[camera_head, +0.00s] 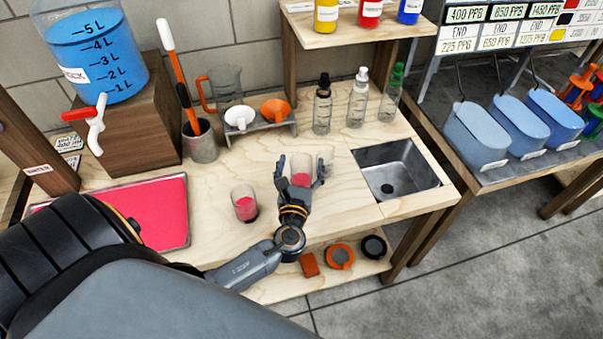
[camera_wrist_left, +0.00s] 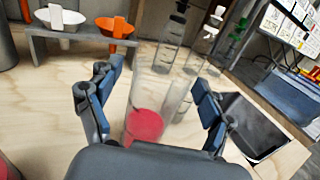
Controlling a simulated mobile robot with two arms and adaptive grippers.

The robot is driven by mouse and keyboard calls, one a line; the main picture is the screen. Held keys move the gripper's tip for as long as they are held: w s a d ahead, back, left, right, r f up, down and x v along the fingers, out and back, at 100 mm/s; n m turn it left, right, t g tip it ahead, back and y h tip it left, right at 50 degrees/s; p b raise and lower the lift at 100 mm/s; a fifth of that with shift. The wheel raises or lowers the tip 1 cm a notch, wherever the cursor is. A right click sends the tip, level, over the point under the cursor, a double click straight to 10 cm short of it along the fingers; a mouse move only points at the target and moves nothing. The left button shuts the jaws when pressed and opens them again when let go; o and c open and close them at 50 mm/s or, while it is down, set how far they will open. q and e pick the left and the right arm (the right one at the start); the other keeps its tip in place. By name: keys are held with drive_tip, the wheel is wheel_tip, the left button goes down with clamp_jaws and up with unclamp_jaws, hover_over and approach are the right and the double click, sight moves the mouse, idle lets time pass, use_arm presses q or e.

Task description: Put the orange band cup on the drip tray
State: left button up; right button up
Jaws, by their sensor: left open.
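A clear cup with red contents (camera_head: 301,178) stands on the wooden bench between the spread fingers of my left gripper (camera_head: 301,180). The wrist view shows this cup (camera_wrist_left: 146,124) between the open fingers (camera_wrist_left: 155,107), with no clear grip on it. A second clear cup (camera_head: 326,158) stands just behind it. Another cup with red contents (camera_head: 245,207) stands to the left. I cannot make out an orange band on any cup. A shallow metal-rimmed tray with a pink-red surface (camera_head: 160,208) lies at the bench's left; I cannot tell if it is the drip tray. My right gripper is not in view.
A metal sink (camera_head: 397,169) is right of the cups. Several bottles (camera_head: 357,98) and a small stand with white and orange funnels (camera_head: 258,127) are behind. A metal holder (camera_head: 200,142) and a blue-filled dispenser (camera_head: 90,55) stand at back left. Bench between tray and left cup is clear.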

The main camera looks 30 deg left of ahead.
use_arm(q)
drive_tip(key=shift+w+a, duration=0.1)
drive_tip(key=shift+w, duration=0.1)
clamp_jaws()
drive_tip(key=shift+r, duration=0.2)
idle(0.4)
